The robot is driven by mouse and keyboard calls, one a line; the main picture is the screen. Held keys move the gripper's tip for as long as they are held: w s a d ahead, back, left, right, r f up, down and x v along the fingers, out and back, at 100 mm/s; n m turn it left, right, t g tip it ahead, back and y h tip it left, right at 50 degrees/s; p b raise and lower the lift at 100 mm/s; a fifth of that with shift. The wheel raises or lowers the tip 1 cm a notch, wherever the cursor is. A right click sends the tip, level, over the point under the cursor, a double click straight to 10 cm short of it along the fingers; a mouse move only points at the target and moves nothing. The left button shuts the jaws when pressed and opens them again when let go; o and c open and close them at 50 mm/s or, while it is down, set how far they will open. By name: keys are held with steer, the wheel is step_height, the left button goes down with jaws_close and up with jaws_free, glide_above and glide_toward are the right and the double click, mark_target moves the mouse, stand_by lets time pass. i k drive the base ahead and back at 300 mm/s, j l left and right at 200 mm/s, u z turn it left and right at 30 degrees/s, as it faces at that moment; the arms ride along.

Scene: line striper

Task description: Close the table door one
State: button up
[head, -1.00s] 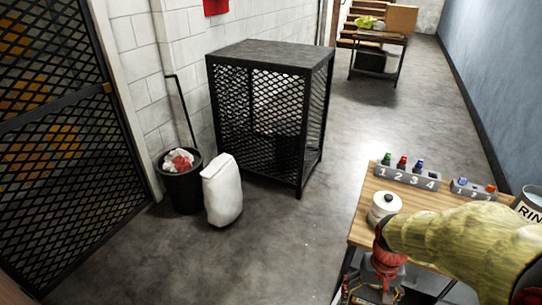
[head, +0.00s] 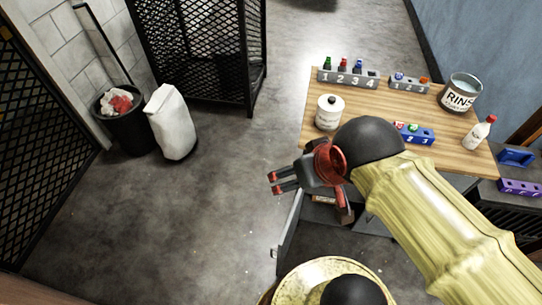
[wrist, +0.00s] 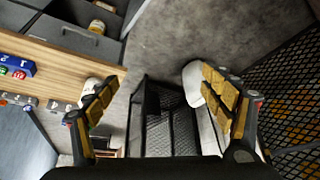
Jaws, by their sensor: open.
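The table (head: 310,133) has a wooden top and grey cabinet body. A grey door panel (head: 289,232) stands open below its front left side in the head view, seen nearly edge-on, with a small handle near its lower edge. In the wrist view, the table top (wrist: 58,68) is at the left, with grey panels (wrist: 82,38) and an open compartment beyond it. My gripper (head: 271,183) is open and empty, pointing left, above and near the door. Its spread fingers show in the wrist view (wrist: 160,100). My arm hides part of the table front.
On the table are a white jar (head: 329,115), numbered racks (head: 347,80), a rinse can (head: 461,93) and a bottle (head: 479,133). A mesh cage (head: 190,50), bin (head: 124,128) and white sack (head: 171,125) stand left. Floor between sack and table is clear.

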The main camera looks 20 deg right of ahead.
mark_target(286, 229)
steer(key=k+l+z, duration=0.1)
steer(key=k+z, duration=0.2)
steer(key=k, duration=0.35)
steer(key=i+j+z, duration=0.1)
steer(key=j+z, duration=0.15)
steer(key=z, duration=0.15)
steer(key=j+z, duration=0.3)
steer(key=z, duration=0.15)
steer(key=j+z, duration=0.4)
steer(key=j, duration=1.05)
steer(key=l, duration=0.25)
steer(key=k+l, duration=0.15)
steer(key=l+z, duration=0.05)
